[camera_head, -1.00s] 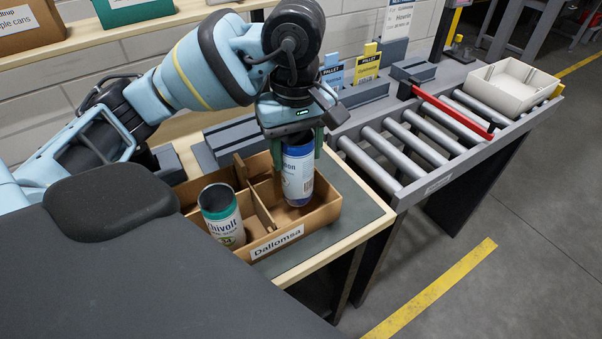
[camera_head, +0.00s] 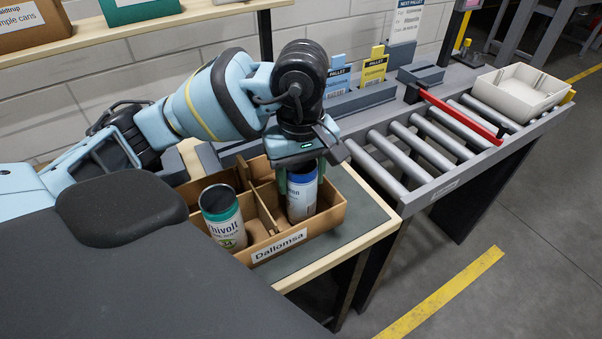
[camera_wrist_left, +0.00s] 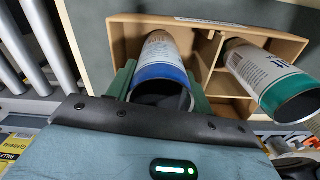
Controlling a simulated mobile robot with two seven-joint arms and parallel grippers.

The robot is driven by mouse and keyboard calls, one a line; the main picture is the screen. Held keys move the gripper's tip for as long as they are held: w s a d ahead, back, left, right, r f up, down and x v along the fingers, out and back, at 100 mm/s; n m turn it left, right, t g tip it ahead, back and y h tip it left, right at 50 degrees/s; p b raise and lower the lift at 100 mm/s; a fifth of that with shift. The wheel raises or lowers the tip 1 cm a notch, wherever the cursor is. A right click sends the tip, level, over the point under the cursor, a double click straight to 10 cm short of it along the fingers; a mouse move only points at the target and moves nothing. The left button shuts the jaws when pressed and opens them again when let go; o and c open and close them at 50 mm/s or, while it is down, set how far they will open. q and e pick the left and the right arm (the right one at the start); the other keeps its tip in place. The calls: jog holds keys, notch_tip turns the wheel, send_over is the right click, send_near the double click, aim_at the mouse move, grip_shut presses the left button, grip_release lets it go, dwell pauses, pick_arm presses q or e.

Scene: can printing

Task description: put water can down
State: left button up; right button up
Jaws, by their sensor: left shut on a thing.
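The blue-rimmed can (camera_head: 301,194) is white below its blue top band and stands nearly upright in the right front compartment of the cardboard box (camera_head: 325,219) labelled "Dallomsa". My left gripper (camera_head: 302,172) is shut on this can near its top. In the left wrist view the can (camera_wrist_left: 163,55) sits between the green fingers, with its lower end inside the box. Its base is hidden, so I cannot tell if it touches the box floor. A green-rimmed can (camera_head: 223,218) stands in the left front compartment. My right gripper is not in view.
Dividers (camera_head: 263,218) separate the compartments; the back ones look empty. A roller conveyor (camera_head: 430,145) with a red bar (camera_head: 458,117) and a pale tray (camera_head: 519,94) lies to the right. Pallet cards (camera_head: 374,68) stand behind. The table (camera_head: 352,238) is bare right of the box.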

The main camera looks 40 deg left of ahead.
pick_arm(q)
jog(key=shift+f, duration=0.2)
jog(key=o, duration=0.9)
jog(key=shift+o, duration=0.2)
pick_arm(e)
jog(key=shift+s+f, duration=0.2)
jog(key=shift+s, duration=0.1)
pick_arm(q)
jog(key=shift+r, duration=0.2)
notch_tip(320, 180, up, 11)
jog(key=shift+r+p, duration=0.1)
jog(key=shift+p, duration=0.95)
jog(key=shift+r, duration=0.35)
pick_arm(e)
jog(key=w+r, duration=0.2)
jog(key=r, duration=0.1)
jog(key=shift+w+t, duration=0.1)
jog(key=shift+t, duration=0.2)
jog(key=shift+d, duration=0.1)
